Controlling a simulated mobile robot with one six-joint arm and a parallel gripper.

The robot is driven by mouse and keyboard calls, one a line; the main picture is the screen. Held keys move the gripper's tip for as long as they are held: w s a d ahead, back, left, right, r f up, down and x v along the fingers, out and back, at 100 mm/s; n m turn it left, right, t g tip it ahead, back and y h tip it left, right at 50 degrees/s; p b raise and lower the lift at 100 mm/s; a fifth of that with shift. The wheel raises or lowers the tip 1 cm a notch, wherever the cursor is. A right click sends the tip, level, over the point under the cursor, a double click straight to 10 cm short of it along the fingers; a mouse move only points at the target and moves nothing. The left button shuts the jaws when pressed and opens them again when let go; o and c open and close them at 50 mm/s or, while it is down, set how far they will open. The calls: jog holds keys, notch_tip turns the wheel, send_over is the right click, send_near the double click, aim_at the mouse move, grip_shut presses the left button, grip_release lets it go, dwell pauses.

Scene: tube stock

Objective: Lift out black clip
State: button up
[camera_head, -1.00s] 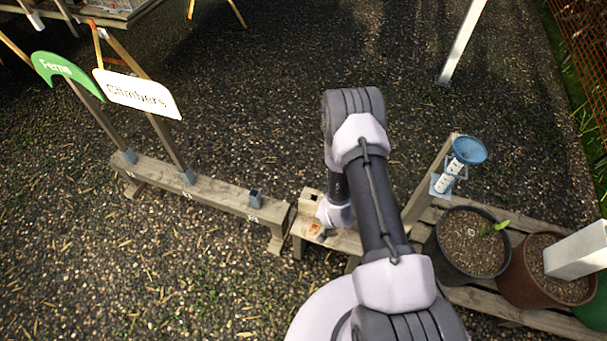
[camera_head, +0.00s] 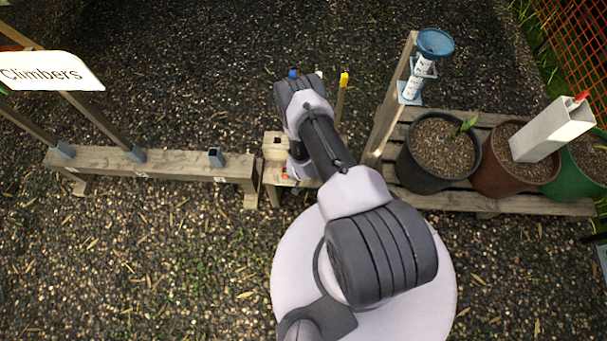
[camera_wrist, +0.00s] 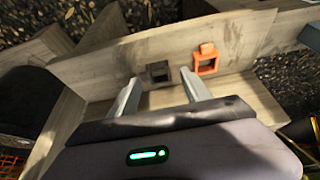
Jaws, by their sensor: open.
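The black clip (camera_wrist: 158,72) is a small dark square frame in a pale wooden tray (camera_wrist: 125,55), against its far board, in the wrist view. An orange clip (camera_wrist: 206,60) stands to its right. My gripper (camera_wrist: 161,77) is open, with one finger on each side of the black clip in the picture. Nothing is held between the fingers. I cannot tell whether they touch the clip or how far above it they are. In the head view my arm hides the black clip and the fingers; a bit of orange (camera_head: 285,174) shows beside my wrist.
A wooden rail (camera_head: 180,163) with posts and a "Climbers" sign (camera_head: 45,70) runs left. A wooden post with a blue funnel (camera_head: 435,42) stands right of my arm. Plant pots, including a black one (camera_head: 412,170), stand on a slatted bench at right. Gravel is open in front.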

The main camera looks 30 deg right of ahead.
jog(key=shift+w+f, duration=0.1)
jog(key=shift+f, duration=0.2)
jog(key=shift+r, duration=0.1)
grip_shut()
